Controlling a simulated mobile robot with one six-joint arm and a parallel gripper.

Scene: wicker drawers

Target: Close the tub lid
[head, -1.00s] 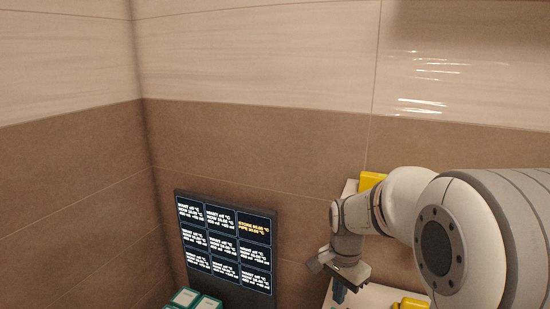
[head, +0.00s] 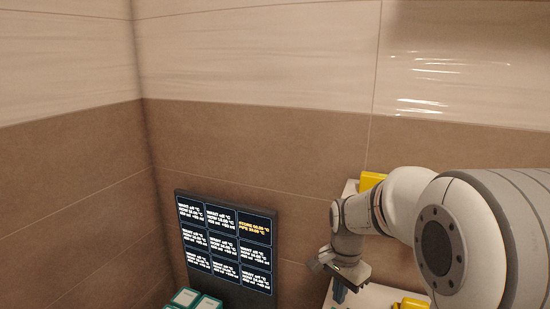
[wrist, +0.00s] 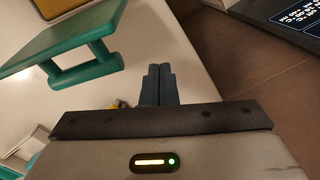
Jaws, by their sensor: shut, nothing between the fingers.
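My gripper (wrist: 158,84) is shut and empty in the wrist view, its two dark fingers side by side over a pale surface. A teal flat panel (wrist: 75,35) with a loop-like teal bar (wrist: 90,76) lies to the upper left of the fingers; it may be the tub's lid, but I cannot tell for sure. The fingers appear apart from it, just right of the bar's end. In the head view my gripper (head: 340,293) points down over a white surface at the lower right. No tub can be clearly made out there.
Yellow items (head: 372,180) and (head: 411,304) are by the white surface (head: 375,297). A dark display board (head: 228,245) leans near the wall. Teal-edged boxes (head: 195,300) stand at the lower left. A yellow-brown piece (wrist: 58,8) shows at the wrist view's top.

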